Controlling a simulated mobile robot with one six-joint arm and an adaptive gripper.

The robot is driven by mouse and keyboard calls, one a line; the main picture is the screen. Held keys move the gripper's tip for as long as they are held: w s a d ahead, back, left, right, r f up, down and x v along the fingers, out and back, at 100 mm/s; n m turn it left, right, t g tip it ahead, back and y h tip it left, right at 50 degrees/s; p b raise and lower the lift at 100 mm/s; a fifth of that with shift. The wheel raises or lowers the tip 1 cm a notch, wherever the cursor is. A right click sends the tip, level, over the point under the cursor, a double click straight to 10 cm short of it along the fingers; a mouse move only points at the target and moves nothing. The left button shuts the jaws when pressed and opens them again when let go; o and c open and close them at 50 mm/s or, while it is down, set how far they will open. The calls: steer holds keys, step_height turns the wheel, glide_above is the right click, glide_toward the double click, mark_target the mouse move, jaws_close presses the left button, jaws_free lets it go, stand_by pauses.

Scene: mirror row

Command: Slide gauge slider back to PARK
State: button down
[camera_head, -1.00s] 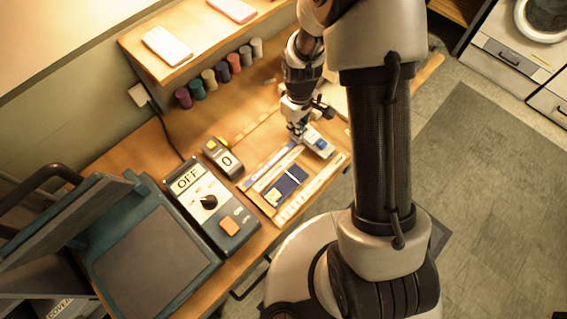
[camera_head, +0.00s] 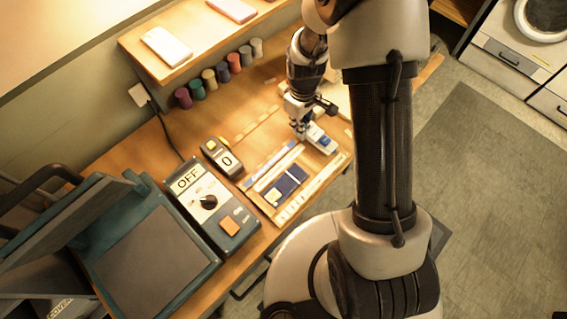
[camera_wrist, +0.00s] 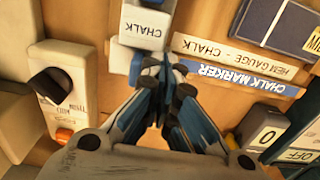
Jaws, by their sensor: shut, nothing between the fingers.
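The hem gauge board (camera_head: 249,190) lies on the bench, a light frame with a dark blue panel (camera_head: 285,184). Its label strip, reading HEM GAUGE - CHALK (camera_wrist: 235,57), shows in the wrist view. A white and blue block (camera_head: 320,140) stands at its far right end. In the wrist view a white block marked CHALK (camera_wrist: 143,27) is just ahead of my fingertips. My gripper (camera_head: 300,133) is shut and empty, low beside the block; its fingers (camera_wrist: 165,72) meet over blue parts. Whether they touch the block, I cannot tell. No PARK mark is readable.
A small display reading 0 (camera_head: 226,160) and a control box reading OFF (camera_head: 229,226) stand left of the gauge. Several thread spools (camera_head: 221,71) line the back. A knobbed unit (camera_wrist: 70,80) is at the left of the wrist view. My arm column hides the right side.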

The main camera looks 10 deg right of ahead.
steer(key=shift+r, duration=0.1)
step_height(320, 180, up, 7)
steer(key=a+p, duration=0.1)
steer(key=p, duration=0.4)
steer(key=shift+s, duration=0.4)
steer(key=s+r+m+t, duration=0.15)
steer(key=s+r, duration=0.25)
steer(key=r, duration=0.6)
steer(key=s+r+m+t, duration=0.1)
steer(key=s+r+m, duration=0.15)
steer(key=r, duration=0.65)
steer(key=s+r+m+t, duration=0.1)
steer(key=s+r, duration=0.3)
steer(key=s, duration=0.3)
steer(key=s+r+m+t, duration=0.1)
steer(key=s+r, duration=0.3)
steer(key=s, duration=0.3)
steer(key=shift+d+m, duration=0.15)
steer(key=shift+m, duration=0.25)
stand_by(0.5)
